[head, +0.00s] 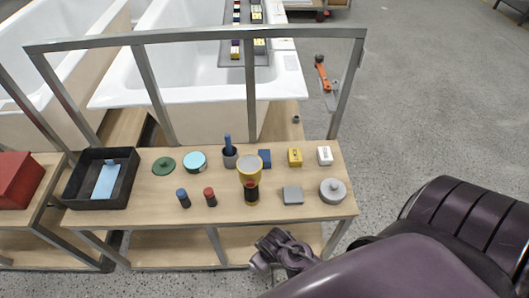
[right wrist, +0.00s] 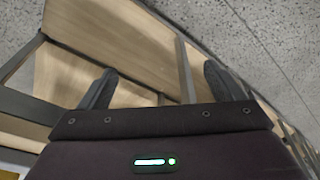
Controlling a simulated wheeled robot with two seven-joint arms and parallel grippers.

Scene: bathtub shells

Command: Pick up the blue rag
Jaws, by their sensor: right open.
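A small dark blue item (head: 264,158), which looks like a folded rag, lies on the wooden bench top (head: 130,215), behind a yellow-topped round item and beside a grey cup. A flat light blue piece (head: 106,181) lies in the black tray at the bench's left end; I cannot tell whether it is cloth. My right gripper (head: 272,250) is in front of the bench, near its front edge and lower shelf. In the right wrist view its two fingers (right wrist: 158,85) are apart with nothing between them. My left gripper is not in view.
The bench carries a yellow block (head: 294,157), white block (head: 325,155), grey block (head: 292,195), grey round weight (head: 333,191) and red-topped and blue-topped cylinders. A metal frame (head: 200,36) rises behind the bench top. White bathtub shells (head: 170,85) stand beyond.

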